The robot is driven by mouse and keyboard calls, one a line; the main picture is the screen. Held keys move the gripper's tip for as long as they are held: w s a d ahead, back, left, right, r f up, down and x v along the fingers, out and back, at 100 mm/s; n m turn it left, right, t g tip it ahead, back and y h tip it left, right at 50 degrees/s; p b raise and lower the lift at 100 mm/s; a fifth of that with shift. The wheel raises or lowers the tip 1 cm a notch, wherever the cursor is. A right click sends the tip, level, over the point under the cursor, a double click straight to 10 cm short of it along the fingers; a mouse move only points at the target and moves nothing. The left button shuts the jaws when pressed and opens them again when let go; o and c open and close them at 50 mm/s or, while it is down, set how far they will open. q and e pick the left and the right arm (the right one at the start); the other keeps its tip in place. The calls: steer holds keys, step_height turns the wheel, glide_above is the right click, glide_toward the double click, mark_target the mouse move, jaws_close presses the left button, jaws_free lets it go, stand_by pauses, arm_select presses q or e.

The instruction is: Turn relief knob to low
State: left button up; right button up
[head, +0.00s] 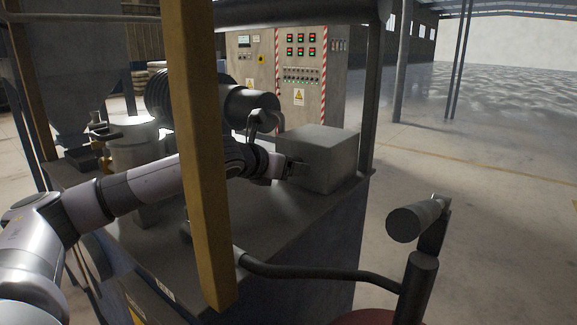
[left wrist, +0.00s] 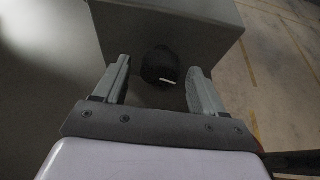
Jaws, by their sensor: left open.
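The relief knob (left wrist: 160,66) is a dark round knob with a short white mark on its lower right part. It sits on the face of a grey box (left wrist: 195,25). The grey box also shows in the head view (head: 325,150), standing on the machine top, but the knob is hidden there behind my gripper. My left gripper (head: 296,168) is at the near left side of the box. In the left wrist view the left gripper (left wrist: 158,70) is open, with one finger on each side of the knob and visible gaps to it. My right gripper is not in view.
A yellow post (head: 200,150) stands in front of my left arm. A dark pipe (head: 325,272) runs along the machine's near edge. A control cabinet (head: 300,85) with red and green buttons stands behind. Open floor (head: 480,190) lies to the right.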

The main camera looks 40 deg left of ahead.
arm_select(q)
steer(key=shift+w+f, duration=0.1)
steer(key=shift+w, duration=0.15)
